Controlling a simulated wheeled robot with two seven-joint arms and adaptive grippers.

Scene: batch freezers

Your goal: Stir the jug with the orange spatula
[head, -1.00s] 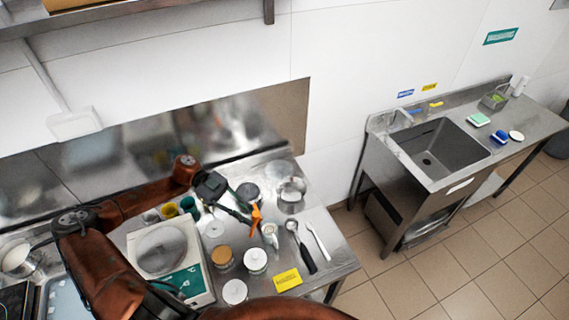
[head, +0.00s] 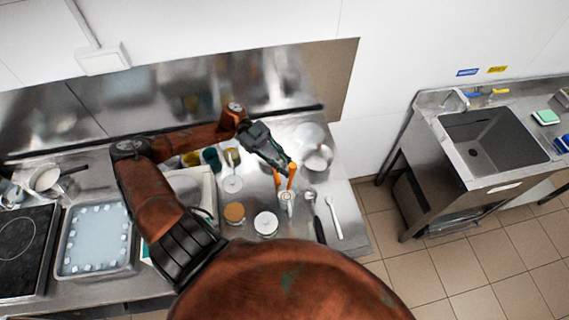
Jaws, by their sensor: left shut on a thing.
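My left gripper (head: 283,166) is shut on the orange spatula (head: 291,177), above the worktable. The spatula points down toward a small pale jug (head: 286,200) on the table. Its lower end overlaps the jug's mouth in the head view, and I cannot tell whether it is inside. The gripper's fingers hide part of the spatula. My right gripper is not in view.
A metal pot (head: 318,158) stands just right of the gripper. A spoon with a black handle (head: 316,217) and a white utensil (head: 334,217) lie right of the jug. Several small tubs stand to the left. A tray (head: 97,240) and a hob (head: 22,245) are at far left.

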